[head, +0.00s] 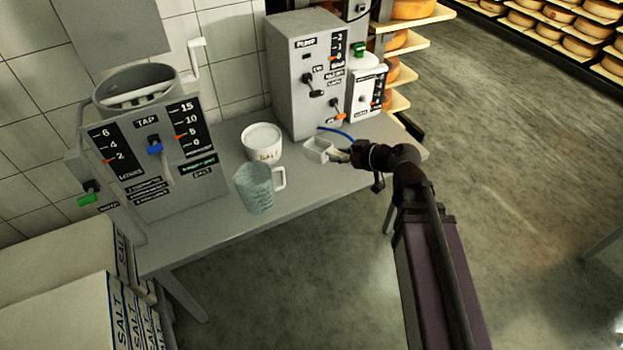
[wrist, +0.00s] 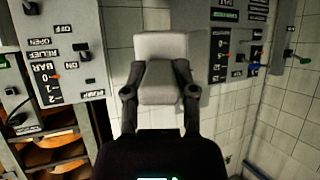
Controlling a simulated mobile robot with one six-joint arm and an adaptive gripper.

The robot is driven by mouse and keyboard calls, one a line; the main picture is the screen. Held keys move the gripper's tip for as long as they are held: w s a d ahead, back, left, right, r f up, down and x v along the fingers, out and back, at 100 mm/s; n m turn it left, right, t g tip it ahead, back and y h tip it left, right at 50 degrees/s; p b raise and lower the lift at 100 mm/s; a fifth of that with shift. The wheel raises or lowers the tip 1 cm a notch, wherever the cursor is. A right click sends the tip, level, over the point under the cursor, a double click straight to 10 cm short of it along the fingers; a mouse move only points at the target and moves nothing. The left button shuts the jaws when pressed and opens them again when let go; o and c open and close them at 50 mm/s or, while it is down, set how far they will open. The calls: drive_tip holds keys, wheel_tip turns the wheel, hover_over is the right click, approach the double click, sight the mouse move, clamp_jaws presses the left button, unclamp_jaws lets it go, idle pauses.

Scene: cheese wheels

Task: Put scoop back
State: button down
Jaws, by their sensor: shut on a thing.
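My gripper (head: 347,155) is shut on a pale scoop (head: 319,148), over the right part of the grey table (head: 225,207). In the wrist view, the scoop (wrist: 160,47) sits between the two dark fingers of my gripper (wrist: 160,90) and points away from me. A white round tub marked SALT (head: 262,142) stands on the table to the left of the scoop, apart from it. I cannot tell whether the scoop touches the table.
A clear measuring jug (head: 256,188) stands in front of the tub. A grey TAP machine (head: 160,150) is at the left, and a PUMP box (head: 305,75) stands behind the scoop, with a blue hose (head: 335,132) near it. Salt boxes (head: 60,285) are at lower left.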

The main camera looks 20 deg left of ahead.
wheel_tip(320, 180, down, 20)
drive_tip(key=a+y+b, duration=0.1)
drive_tip(key=a+b, duration=0.1)
drive_tip(key=b, duration=1.9)
drive_tip(key=shift+w+f+t, duration=0.15)
drive_tip(key=shift+w+t, duration=0.05)
drive_tip(key=shift+t, duration=0.1)
drive_tip(key=shift+a, duration=0.1)
drive_tip(key=b, duration=0.1)
hover_over(324, 178)
drive_tip(key=shift+f, duration=0.7)
drive_tip(key=shift+s+f+b, duration=0.1)
drive_tip(key=shift+f+b, duration=0.05)
drive_tip(key=shift+b, duration=0.15)
drive_tip(key=shift+f+b, duration=1.65)
drive_tip(key=shift+f, duration=0.1)
drive_tip(key=shift+c, duration=2.1)
unclamp_jaws()
drive_tip(key=shift+r, duration=0.2)
